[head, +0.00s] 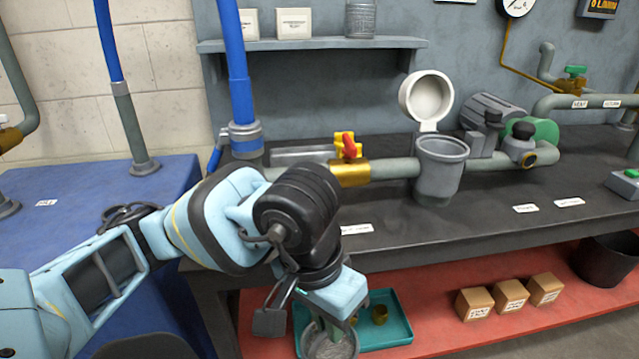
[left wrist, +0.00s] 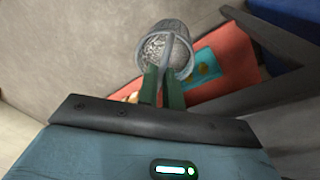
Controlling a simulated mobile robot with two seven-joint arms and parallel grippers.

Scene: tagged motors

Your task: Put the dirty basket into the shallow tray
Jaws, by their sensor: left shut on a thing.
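My left gripper (head: 318,326) reaches down in front of the bench and is shut on the dirty basket (head: 332,348). The basket is a grey cup with speckled grey contents, and the bottom edge of the head view cuts it off. In the left wrist view the green fingers (left wrist: 164,80) pinch the basket (left wrist: 181,29) by its handle bar. The shallow tray (head: 403,327) is teal and lies on the red lower shelf, partly hidden behind my gripper and the basket. It also shows in the left wrist view (left wrist: 222,56), beside the basket. My right gripper is out of view.
Brass parts (head: 379,314) lie in the tray. Several small boxes (head: 509,295) and a black bucket (head: 606,262) stand to the right on the red shelf (head: 440,327). The dark bench top (head: 430,228) overhangs the shelf. A grey strainer housing (head: 440,170) stands open on it.

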